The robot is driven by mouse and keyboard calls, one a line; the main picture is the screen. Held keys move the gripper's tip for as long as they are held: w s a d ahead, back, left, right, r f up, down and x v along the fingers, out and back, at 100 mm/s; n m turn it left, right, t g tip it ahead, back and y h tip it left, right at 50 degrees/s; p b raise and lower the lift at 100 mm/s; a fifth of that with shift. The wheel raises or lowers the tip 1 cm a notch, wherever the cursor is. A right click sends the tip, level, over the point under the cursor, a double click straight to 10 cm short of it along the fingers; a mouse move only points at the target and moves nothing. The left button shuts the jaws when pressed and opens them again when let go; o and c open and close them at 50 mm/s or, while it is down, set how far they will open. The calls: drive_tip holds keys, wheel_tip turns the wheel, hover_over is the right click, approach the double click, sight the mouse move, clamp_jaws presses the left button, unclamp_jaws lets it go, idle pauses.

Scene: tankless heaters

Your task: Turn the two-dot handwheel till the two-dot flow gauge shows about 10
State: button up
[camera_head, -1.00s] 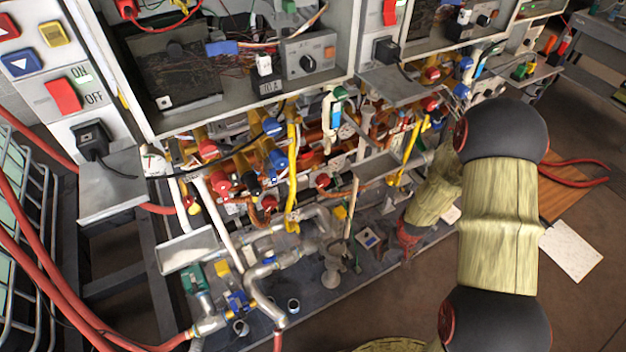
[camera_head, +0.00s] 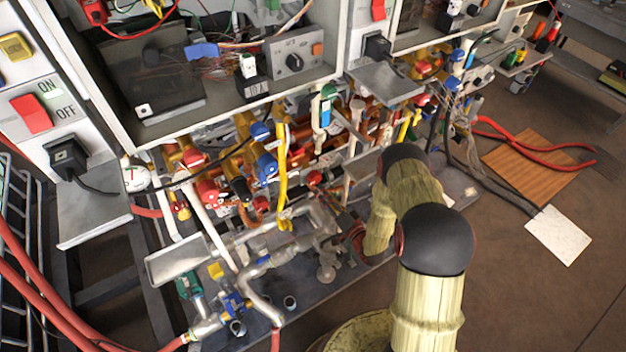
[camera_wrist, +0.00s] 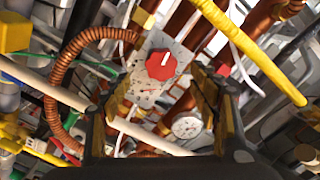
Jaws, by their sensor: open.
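In the wrist view, a red round knob or handwheel (camera_wrist: 161,65) with a white mark sits on a grey speckled plate (camera_wrist: 148,92). A round white-faced gauge (camera_wrist: 187,126) is below it to the right, close to my right finger; its reading is too small to make out. I cannot tell whether the wheel or gauge carries two dots. My gripper (camera_wrist: 158,88) is open, with its yellowish fingers apart on either side of the view and the red wheel showing between and beyond them. Nothing is held. In the head view, my arm hides the gripper.
A yellow pipe (camera_wrist: 255,55) and a ribbed copper hose (camera_wrist: 65,75) run near the wheel in the wrist view. In the head view, dense pipes and valves fill the space under the grey cabinets (camera_head: 230,110). Floor to the right is mostly open, with a wooden board (camera_head: 535,170).

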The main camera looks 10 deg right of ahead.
sight(316, 180)
drive_tip(key=b+x, duration=0.1)
drive_tip(key=x, duration=0.6)
drive_tip(key=shift+w+r+b, duration=0.15)
drive_tip(key=shift+w+b, duration=0.25)
drive_tip(key=shift+w, duration=0.05)
drive_tip(key=shift+c, duration=1.2)
drive_tip(key=c, duration=0.9)
